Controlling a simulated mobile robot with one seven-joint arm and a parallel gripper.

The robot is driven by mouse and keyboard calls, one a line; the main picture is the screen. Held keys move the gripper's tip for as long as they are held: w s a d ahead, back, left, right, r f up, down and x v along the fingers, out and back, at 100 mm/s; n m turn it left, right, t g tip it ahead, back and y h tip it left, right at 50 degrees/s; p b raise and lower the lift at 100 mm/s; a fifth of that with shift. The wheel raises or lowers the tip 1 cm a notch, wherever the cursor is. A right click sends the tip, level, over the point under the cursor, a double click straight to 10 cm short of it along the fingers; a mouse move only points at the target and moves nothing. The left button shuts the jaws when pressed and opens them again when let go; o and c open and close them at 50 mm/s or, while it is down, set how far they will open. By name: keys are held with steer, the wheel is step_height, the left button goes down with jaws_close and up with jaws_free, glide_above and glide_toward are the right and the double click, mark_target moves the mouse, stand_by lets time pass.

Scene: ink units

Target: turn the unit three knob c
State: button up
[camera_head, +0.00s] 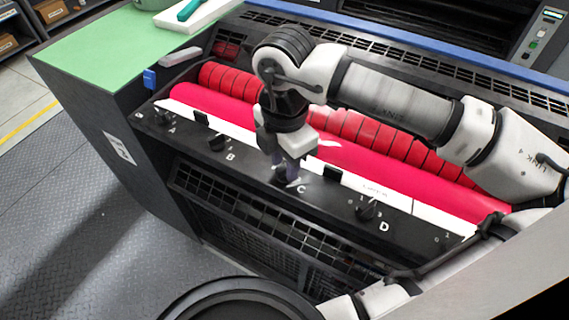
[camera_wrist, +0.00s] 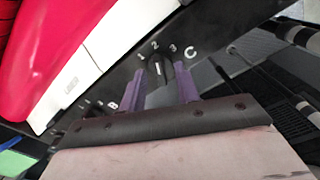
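Knob C is a small black knob with a light pointer mark, on the dark front panel (camera_head: 248,157) of the ink unit. In the wrist view knob C (camera_wrist: 158,71) sits below the printed numbers 1, 2 and 3, with the letter C to their right. Its mark points roughly toward the 2. My gripper (camera_wrist: 160,72) has its two purple fingers apart, one on each side of the knob, with gaps showing. In the head view my gripper (camera_head: 286,176) points down at the panel beside the letter C and mostly hides the knob.
Knob A (camera_head: 163,117) and knob B (camera_head: 217,142) are to the left on the same panel, and knob D (camera_head: 367,210) is to the right. A red roller (camera_head: 215,105) runs behind the panel. The patterned floor (camera_head: 80,230) in front is clear.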

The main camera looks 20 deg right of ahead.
steer(key=shift+f, duration=0.1)
steer(key=shift+c, duration=0.4)
jaws_close()
steer(key=shift+f+b, duration=0.15)
steer(key=shift+b, duration=0.25)
